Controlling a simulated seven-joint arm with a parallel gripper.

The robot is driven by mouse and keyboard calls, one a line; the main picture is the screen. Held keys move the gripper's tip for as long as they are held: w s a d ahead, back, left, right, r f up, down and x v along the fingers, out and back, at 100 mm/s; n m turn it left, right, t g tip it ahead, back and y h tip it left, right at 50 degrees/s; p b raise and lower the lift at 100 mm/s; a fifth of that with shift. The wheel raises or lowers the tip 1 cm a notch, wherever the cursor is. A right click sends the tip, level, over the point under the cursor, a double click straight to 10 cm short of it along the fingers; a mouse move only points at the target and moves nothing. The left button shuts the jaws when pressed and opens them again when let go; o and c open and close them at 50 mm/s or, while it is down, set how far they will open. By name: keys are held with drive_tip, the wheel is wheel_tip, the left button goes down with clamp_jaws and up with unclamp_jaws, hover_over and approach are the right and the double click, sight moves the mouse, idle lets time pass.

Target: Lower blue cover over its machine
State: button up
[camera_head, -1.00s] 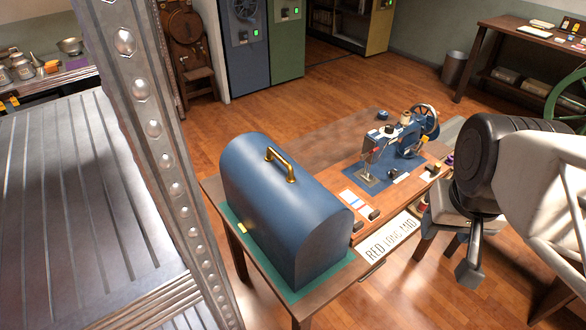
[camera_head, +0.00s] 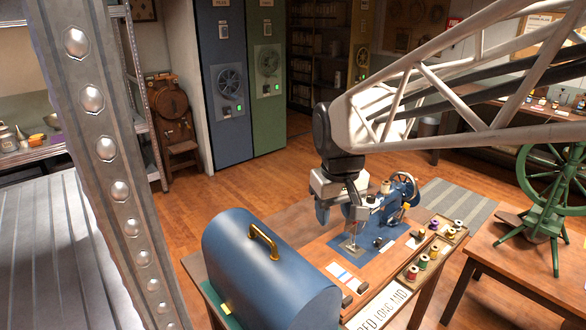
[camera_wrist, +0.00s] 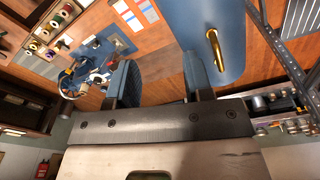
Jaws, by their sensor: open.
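The blue cover (camera_head: 270,290), a domed case with a brass handle (camera_head: 264,240) on top, stands at the near left end of the table.
Thread spools (camera_head: 435,248) stand in a tray along the table's right side. A green spinning wheel (camera_head: 545,190) stands on another table at right. A riveted metal post (camera_head: 105,150) rises at left.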

sight(262, 232)
drive_tip(key=w+a+f+n, duration=0.1)
drive_tip(key=w+a, duration=0.3)
drive_tip(key=a, duration=0.4)
drive_tip(key=w+a+f+n+g, duration=0.1)
drive_tip(key=w+a, duration=0.3)
drive_tip(key=a, duration=0.5)
drive_tip(key=shift+w+f+n, duration=0.15)
drive_tip(key=shift+f+n, duration=0.45)
drive_tip(key=shift+n, duration=0.3)
drive_tip(key=shift+d+f, duration=0.1)
drive_tip(key=shift+f, duration=0.2)
drive_tip(key=shift+f, duration=4.5)
drive_tip(key=shift+f, duration=0.2)
drive_tip(key=shift+c, duration=0.5)
clamp_jaws()
drive_tip(key=shift+r, duration=0.2)
